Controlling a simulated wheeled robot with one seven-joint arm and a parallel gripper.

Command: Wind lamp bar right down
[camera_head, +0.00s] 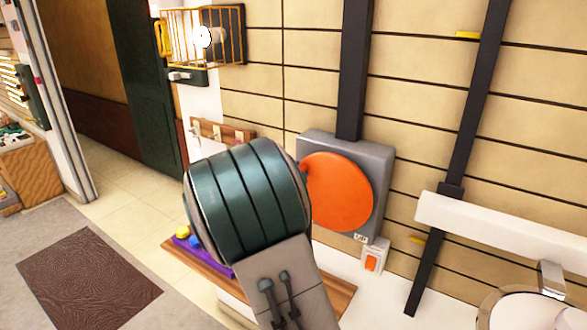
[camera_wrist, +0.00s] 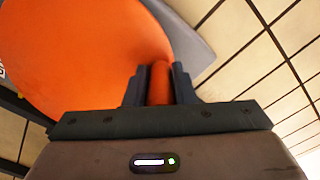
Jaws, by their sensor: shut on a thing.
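An orange disc-shaped crank wheel (camera_head: 338,192) is mounted on a grey box (camera_head: 375,155) on the plank wall; the wheel fills the upper left of the wrist view (camera_wrist: 75,55). My gripper (camera_wrist: 160,88) is shut on the wheel's orange handle (camera_wrist: 160,82), which stands between its two dark fingers. In the head view my arm hides the gripper and most of the handle. A white lamp bar (camera_head: 500,228) crosses a dark vertical rail (camera_head: 470,120) at the right, tilted in the picture, a little above a lower yellow mark (camera_head: 416,239). An upper yellow mark (camera_head: 467,35) is far above it.
A small white switch box with an orange button (camera_head: 371,262) is below the grey box. A round pale lamp part (camera_head: 520,310) is at the lower right. A wooden ledge (camera_head: 335,295) with small coloured things lies behind my arm.

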